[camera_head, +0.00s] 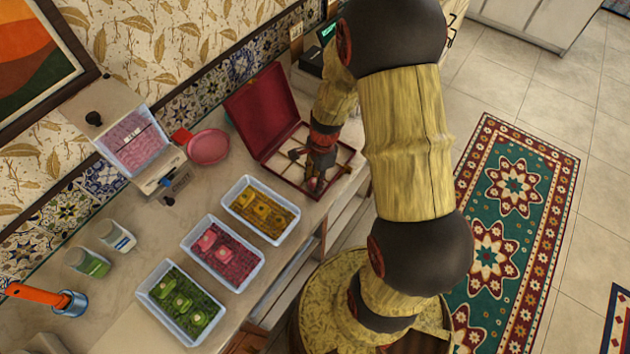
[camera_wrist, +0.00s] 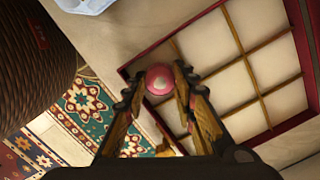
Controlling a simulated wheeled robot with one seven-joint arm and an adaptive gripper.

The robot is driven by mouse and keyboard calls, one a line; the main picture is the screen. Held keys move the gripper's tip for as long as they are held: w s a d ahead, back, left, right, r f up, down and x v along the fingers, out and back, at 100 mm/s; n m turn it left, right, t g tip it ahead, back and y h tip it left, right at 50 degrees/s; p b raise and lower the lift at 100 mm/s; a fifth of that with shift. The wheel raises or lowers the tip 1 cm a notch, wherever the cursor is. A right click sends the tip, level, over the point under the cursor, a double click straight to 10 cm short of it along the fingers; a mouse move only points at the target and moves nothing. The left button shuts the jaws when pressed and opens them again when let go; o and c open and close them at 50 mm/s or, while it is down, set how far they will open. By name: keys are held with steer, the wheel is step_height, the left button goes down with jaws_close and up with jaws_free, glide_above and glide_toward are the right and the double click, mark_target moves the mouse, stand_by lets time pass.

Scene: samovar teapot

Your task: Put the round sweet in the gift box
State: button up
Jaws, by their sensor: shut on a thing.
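The round sweet (camera_wrist: 160,79) is a small pink ball with a pale spot on it. It sits between the fingertips of my gripper (camera_wrist: 158,88), which is shut on it. The gift box (camera_head: 282,140) is dark red, with its lid (camera_head: 262,108) raised open at the back. Its inside is cream with thin gold dividers making several square compartments, which look empty in the wrist view (camera_wrist: 262,70). In the head view my gripper (camera_head: 315,184) is over the box's right part. In the wrist view the sweet appears near the box's edge; its exact height is unclear.
Three white trays of sweets stand left of the box: yellow (camera_head: 262,208), pink (camera_head: 222,252) and green (camera_head: 181,302). A pink plate (camera_head: 208,146), a scale-like device (camera_head: 172,183), jars (camera_head: 116,235) and an orange-handled tool (camera_head: 45,296) are farther left. The counter's front edge is close to the box.

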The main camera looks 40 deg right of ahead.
steer(key=shift+f, duration=0.15)
steer(key=o, duration=0.6)
steer(key=s+a+r+n+t+p, duration=0.1)
steer(key=a+r+n, duration=0.15)
steer(key=r, duration=0.65)
steer(key=a+r+n+h+p, duration=0.1)
steer(key=r+n, duration=0.2)
steer(key=r, duration=0.6)
steer(key=s+a+r+n+t+p, duration=0.1)
steer(key=a+r+n, duration=0.15)
steer(key=r, duration=0.55)
steer(key=s+a+r+n+t, duration=0.3)
steer(key=s+a+r+n, duration=0.3)
steer(key=s+r+n, duration=0.4)
steer(key=shift+s+r+n, duration=0.15)
steer(key=shift+r+n, duration=0.45)
steer(key=shift+n, duration=0.5)
steer(key=shift+f, duration=0.1)
